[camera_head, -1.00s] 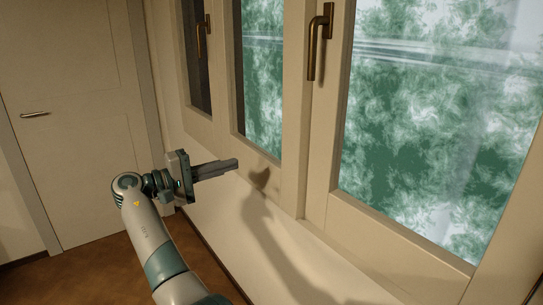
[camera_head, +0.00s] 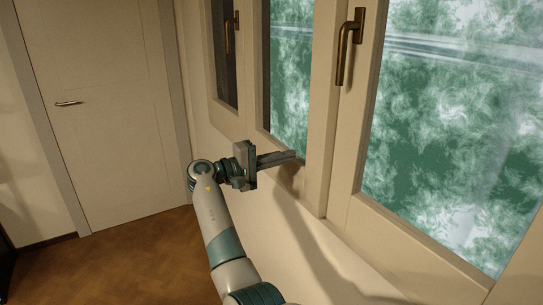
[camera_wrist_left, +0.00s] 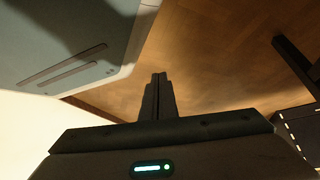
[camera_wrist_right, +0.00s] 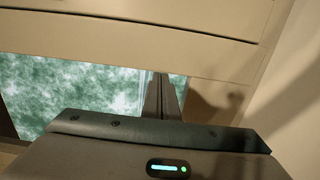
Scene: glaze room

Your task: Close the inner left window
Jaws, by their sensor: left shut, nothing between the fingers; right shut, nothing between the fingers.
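A row of cream-framed windows runs along the wall at the right in the head view. It has a large right pane (camera_head: 440,130), a narrower middle pane (camera_head: 290,75) and a dark narrow pane (camera_head: 222,60) at the far left. Bronze handles (camera_head: 346,55) and (camera_head: 229,36) sit on the frames. I cannot tell for certain which is the inner left window. My right gripper (camera_head: 292,155) is shut and empty, in front of the lower edge of the middle pane; touching is unclear. My left gripper (camera_wrist_left: 159,78) is shut and empty, pointing over the floor in the left wrist view.
A pale sill or wall strip (camera_head: 290,250) runs below the windows. A closed cream door (camera_head: 100,110) with a lever handle stands at the left. The brown floor (camera_head: 130,262) in front of it is clear. A dark bar (camera_wrist_left: 292,62) shows in the left wrist view.

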